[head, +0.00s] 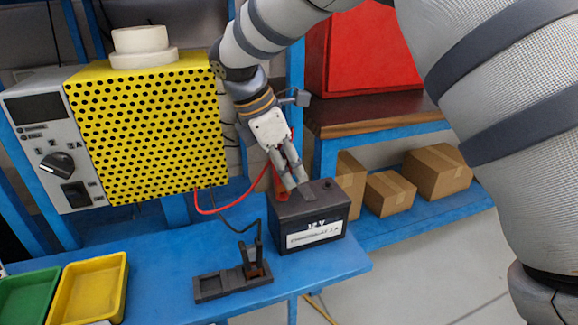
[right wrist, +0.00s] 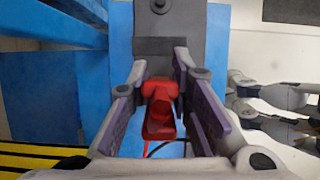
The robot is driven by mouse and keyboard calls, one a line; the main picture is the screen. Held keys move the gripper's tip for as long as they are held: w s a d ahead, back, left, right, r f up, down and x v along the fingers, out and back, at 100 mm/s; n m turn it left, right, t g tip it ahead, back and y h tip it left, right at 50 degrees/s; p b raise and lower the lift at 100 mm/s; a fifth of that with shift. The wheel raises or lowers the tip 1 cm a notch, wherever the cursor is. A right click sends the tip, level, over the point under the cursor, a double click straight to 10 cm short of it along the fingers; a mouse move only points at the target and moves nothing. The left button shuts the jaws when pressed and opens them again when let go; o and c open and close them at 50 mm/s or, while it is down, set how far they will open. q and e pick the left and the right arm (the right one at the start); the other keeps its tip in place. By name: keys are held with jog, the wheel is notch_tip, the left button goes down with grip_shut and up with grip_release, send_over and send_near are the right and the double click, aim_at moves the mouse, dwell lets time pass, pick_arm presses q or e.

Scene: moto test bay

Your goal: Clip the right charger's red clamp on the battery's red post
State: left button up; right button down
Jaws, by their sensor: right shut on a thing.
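The red clamp (right wrist: 158,112) is held between the two fingers of my right gripper (head: 297,187) in the right wrist view. A bit of its red body (head: 279,186) shows beside the fingers in the head view. The gripper points down at the left part of the dark 12 V battery (head: 308,229). The battery's grey top also shows ahead of the clamp in the right wrist view (right wrist: 170,46). A dark post (head: 327,184) shows at the battery's right. The red post is hidden, and I cannot tell whether the clamp touches it. My left gripper is out of view.
The yellow perforated charger (head: 150,130) stands left; its red cable (head: 207,211) runs toward the gripper. A black clamp (head: 251,255) stands in a dark holder (head: 219,284) before the battery. Yellow (head: 92,285) and green (head: 28,298) trays sit front left on the blue bench (head: 166,294).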

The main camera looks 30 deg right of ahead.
jog(key=shift+f, duration=0.3)
jog(key=c, duration=1.4)
grip_release()
jog(key=shift+o, duration=0.2)
jog(key=v, duration=1.2)
jog(key=shift+a+f, duration=0.1)
